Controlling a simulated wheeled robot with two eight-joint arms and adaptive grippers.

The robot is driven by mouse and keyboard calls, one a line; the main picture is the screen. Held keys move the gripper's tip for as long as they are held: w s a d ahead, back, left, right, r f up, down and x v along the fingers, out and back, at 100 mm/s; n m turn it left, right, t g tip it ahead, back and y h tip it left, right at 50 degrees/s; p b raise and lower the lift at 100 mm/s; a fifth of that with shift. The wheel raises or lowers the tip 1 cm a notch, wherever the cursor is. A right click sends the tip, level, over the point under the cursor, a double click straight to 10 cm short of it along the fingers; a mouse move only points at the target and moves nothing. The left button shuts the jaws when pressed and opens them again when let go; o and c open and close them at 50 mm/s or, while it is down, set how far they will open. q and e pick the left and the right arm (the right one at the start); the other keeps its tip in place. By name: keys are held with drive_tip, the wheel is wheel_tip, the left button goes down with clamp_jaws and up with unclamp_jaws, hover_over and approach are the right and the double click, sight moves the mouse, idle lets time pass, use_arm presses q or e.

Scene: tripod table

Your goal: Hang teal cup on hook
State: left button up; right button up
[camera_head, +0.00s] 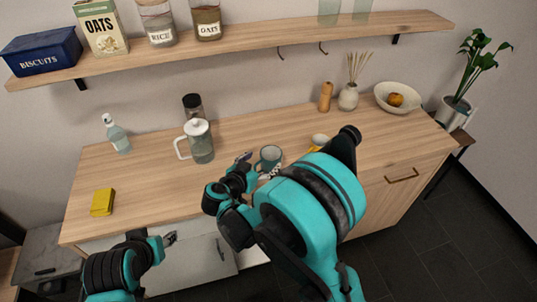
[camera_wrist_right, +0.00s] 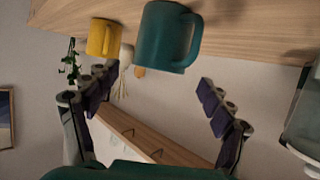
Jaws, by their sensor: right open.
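The teal cup (camera_head: 270,155) stands on the wooden counter near its middle, left of my right forearm. In the right wrist view, which looks upside down, the teal cup (camera_wrist_right: 162,40) is just beyond the fingertips, its handle on the right. My right gripper (camera_head: 247,163) is beside the cup; in the wrist view the right gripper (camera_wrist_right: 157,85) is open, with nothing between its fingers. A left hook (camera_head: 281,53) and a right hook (camera_head: 323,48) hang empty under the shelf. My left gripper (camera_head: 170,239) is low in front of the counter, its finger gap unclear.
A yellow cup (camera_wrist_right: 102,38) is beside the teal one, mostly hidden by my arm in the head view. A glass press (camera_head: 202,148) and dark-lidded jar (camera_head: 193,106) stand to the left. The wall shelf (camera_head: 250,40) holds jars.

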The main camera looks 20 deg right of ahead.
drive_tip(key=p+v, duration=0.1)
drive_tip(key=v, duration=0.5)
drive_tip(key=s+d+r+n+g+y, duration=0.2)
drive_tip(key=s+d+n+g+y, duration=0.15)
drive_tip(key=s+d, duration=0.4)
drive_tip(key=s+r+n+y, duration=0.2)
drive_tip(key=s+n+y, duration=0.3)
drive_tip(key=s, duration=0.5)
drive_tip(key=shift+d+t+y, duration=0.35)
drive_tip(key=shift+o, duration=0.5)
drive_tip(key=shift+s, duration=0.1)
